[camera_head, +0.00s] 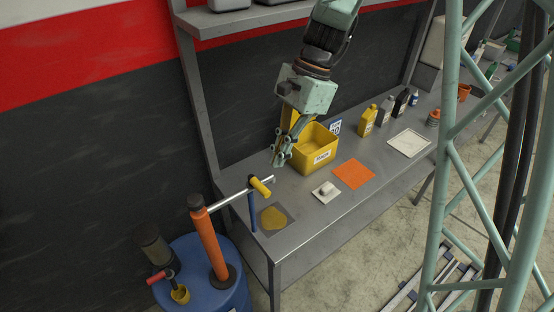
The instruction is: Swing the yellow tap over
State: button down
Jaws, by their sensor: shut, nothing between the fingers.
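A yellow piece (260,187), which looks like the yellow tap, sits at the end of a silver pipe (228,200). The pipe runs from an orange upright pump (208,240) on a blue drum, and a blue post (252,212) stands just below the yellow piece. My gripper (277,162) points down, shut and empty, above and slightly right of the yellow piece, apart from it. It is in front of the left end of a yellow bin (318,160) and hides part of it.
The blue drum (205,275) also carries a small fitting with a red handle (158,277). On the grey bench are a yellow-stained mat (276,219), a white block on a pad (325,191), an orange sheet (354,174) and several bottles (369,120). A shelf (240,20) hangs above.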

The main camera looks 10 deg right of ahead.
jog(key=shift+p+v, duration=0.75)
jog(key=shift+v, duration=0.7)
